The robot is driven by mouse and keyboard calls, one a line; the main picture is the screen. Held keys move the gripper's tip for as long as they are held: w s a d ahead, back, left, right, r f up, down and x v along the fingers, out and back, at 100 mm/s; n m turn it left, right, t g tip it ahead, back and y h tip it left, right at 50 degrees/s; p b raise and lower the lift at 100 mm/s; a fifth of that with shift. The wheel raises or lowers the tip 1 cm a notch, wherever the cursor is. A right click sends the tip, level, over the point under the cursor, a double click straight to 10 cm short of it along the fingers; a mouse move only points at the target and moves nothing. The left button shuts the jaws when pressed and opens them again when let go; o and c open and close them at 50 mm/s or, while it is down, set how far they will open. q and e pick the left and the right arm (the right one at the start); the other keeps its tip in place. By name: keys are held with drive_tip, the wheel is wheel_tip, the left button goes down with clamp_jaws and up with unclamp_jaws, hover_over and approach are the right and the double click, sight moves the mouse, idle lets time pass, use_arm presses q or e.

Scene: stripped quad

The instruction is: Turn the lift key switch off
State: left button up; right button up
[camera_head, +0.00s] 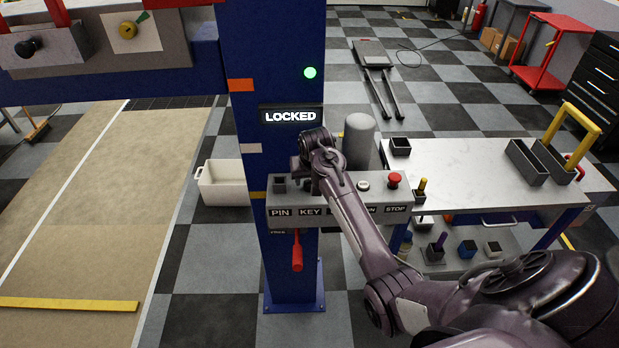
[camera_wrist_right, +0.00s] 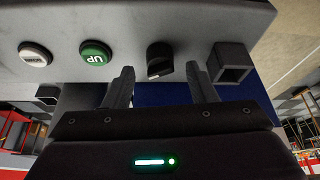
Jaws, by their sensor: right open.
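The lift key switch (camera_wrist_right: 160,60) is a black knob on the grey control box, seen in the right wrist view between the green UP button and the square socket. My right gripper (camera_wrist_right: 161,84) is open, with one finger on each side of the key switch and its tips near the box face. I cannot tell if the fingers touch the knob. In the head view my right gripper (camera_head: 312,165) is over the KEY label part of the control box (camera_head: 340,218) and hides the switch. My left gripper is out of view.
The box also carries a green UP button (camera_wrist_right: 95,53), a white button (camera_wrist_right: 35,54), a square pin socket (camera_wrist_right: 231,64) and a red stop button (camera_head: 394,179). A lit LOCKED sign (camera_head: 291,116) and green lamp (camera_head: 310,72) are on the blue post. A red lever (camera_head: 297,255) hangs below.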

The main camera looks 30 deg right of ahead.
sight(309, 184)
drive_tip(key=shift+x, duration=1.2)
drive_tip(key=c, duration=0.9)
drive_tip(key=shift+c, duration=0.2)
drive_tip(key=n+y, duration=0.1)
drive_tip(key=n, duration=0.2)
drive_tip(key=n+y, duration=0.1)
drive_tip(key=n, duration=0.2)
drive_tip(key=shift+d+t+y, duration=0.15)
drive_tip(key=shift+t+y, duration=0.15)
drive_tip(key=n+y, duration=0.1)
drive_tip(key=n, duration=0.2)
drive_tip(key=n+g, duration=0.1)
drive_tip(key=n, duration=0.1)
drive_tip(key=shift+w+d+n+y, duration=0.1)
drive_tip(key=shift+d+n+y, duration=0.05)
drive_tip(key=shift+n+y, duration=0.25)
